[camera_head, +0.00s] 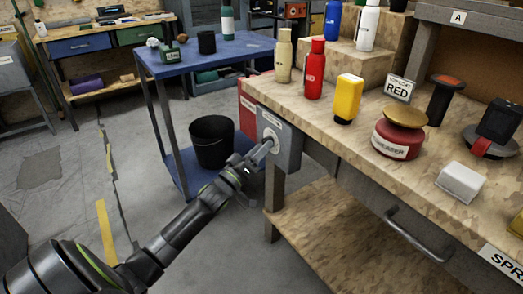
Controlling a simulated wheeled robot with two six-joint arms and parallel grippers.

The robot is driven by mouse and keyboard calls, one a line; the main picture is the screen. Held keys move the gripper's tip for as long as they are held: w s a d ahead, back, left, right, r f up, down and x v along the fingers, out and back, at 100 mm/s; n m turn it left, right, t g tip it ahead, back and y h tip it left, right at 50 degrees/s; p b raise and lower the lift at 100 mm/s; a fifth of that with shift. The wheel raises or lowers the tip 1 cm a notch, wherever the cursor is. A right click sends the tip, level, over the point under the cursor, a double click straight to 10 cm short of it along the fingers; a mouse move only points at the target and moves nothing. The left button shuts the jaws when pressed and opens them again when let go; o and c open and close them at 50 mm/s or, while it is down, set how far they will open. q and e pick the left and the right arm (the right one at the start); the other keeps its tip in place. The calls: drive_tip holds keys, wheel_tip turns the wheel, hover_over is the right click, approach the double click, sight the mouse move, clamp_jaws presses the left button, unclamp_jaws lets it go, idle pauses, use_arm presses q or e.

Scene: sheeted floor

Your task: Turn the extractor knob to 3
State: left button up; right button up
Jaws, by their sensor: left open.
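A grey box (287,146) with a round dial on its left face is fixed at the left end of the wooden workbench. The knob (269,137) is at that dial and is partly hidden by my gripper. My left gripper (266,148) is open, with its fingertips at the knob; I cannot tell whether they touch it. The numbers on the dial are too small to read, so the knob's setting cannot be told. My right gripper is not in view.
The workbench (340,133) carries several bottles, a red tin (396,140) and a "RED" sign (400,88). A blue table (213,52) stands behind, with a black bucket (211,142) beside my arm. The floor at left is mostly clear.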

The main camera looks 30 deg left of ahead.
use_arm(q)
drive_tip(key=shift+w+d+r, duration=0.1)
drive_tip(key=shift+w+r, duration=0.05)
drive_tip(key=shift+w, duration=0.25)
drive_tip(key=c, duration=1)
